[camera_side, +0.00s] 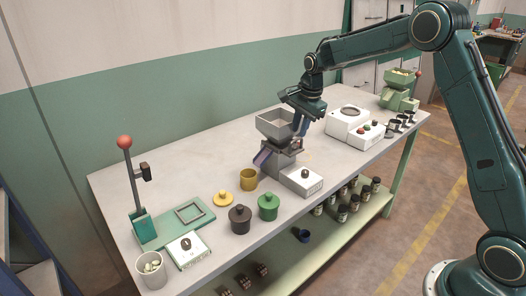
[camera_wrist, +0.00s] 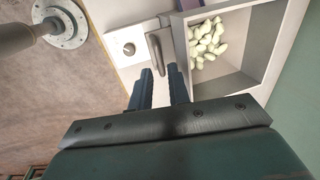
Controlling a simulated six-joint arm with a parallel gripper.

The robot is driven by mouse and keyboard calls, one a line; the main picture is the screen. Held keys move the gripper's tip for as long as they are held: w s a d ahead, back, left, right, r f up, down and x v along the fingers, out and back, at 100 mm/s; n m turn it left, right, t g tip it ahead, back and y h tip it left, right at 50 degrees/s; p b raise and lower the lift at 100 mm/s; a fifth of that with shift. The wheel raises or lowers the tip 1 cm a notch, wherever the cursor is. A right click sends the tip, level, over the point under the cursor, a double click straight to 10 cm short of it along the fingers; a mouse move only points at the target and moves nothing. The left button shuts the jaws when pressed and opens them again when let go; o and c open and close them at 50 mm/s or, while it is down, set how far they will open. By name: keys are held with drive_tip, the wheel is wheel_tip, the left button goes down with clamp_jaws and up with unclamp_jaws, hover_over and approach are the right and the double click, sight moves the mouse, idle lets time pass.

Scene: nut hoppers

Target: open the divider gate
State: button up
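The grey hopper (camera_side: 277,124) stands on its dispenser in the middle of the bench. In the wrist view the hopper (camera_wrist: 262,78) shows from above, with pale nuts (camera_wrist: 206,42) inside. The divider gate shows as a grey plate with a dark upright handle (camera_wrist: 157,54) at the hopper's left side. My gripper (camera_wrist: 158,72) is open, with its two blue fingers pointing at the handle. The handle lies in line with the gap between the fingertips; I cannot tell whether they touch it. In the side view my gripper (camera_side: 300,124) is at the hopper's right side, and the gate is mostly hidden.
A purple chute (camera_side: 263,156) leads toward a yellow cup (camera_side: 248,179). A white control box (camera_side: 302,180) sits in front of the dispenser. A white machine (camera_side: 347,122) stands to the right. Green and dark lidded pots (camera_side: 268,206) stand near the front edge.

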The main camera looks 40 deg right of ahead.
drive_tip(key=shift+w+f, duration=0.25)
drive_tip(key=shift+f, duration=1)
clamp_jaws()
drive_tip(key=shift+s, duration=2)
unclamp_jaws()
